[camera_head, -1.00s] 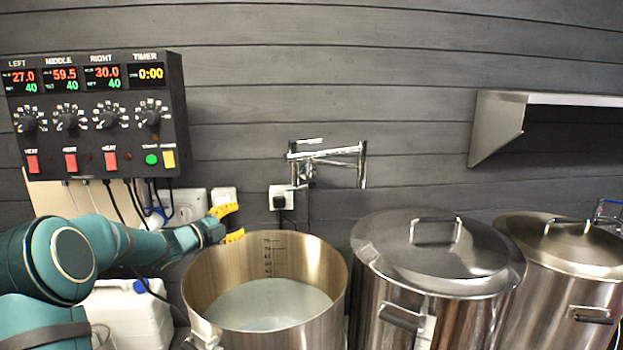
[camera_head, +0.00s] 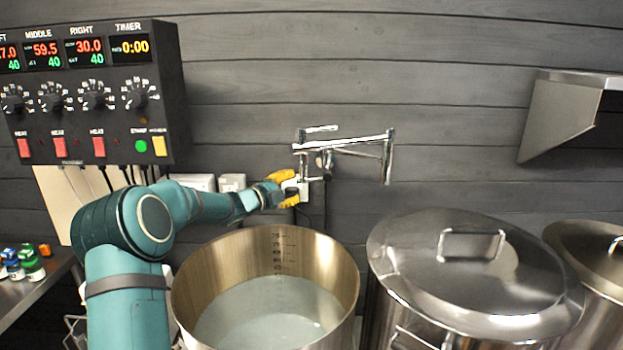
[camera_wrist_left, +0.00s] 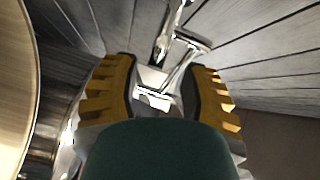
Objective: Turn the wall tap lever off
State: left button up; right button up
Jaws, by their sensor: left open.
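The chrome wall tap (camera_head: 345,147) is mounted on the dark plank wall above the open pot. In the left wrist view the chrome tap (camera_wrist_left: 183,68) shows between and beyond the open yellow fingers (camera_wrist_left: 163,90). I cannot tell whether any finger touches it. My right gripper is not in view.
An open steel pot (camera_head: 200,275) with pale liquid stands below the left arm. A lidded pot (camera_head: 400,250) is to its right. A control box (camera_head: 100,125) hangs at upper left and a steel shelf (camera_head: 560,115) at right. Wall between tap and shelf is clear.

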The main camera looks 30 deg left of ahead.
aim_at(311, 179)
pick_arm(q)
jog(key=p+x, duration=0.1)
jog(key=x, duration=0.7)
jog(key=shift+w, duration=0.1)
grip_shut()
jog(key=shift+f, duration=0.1)
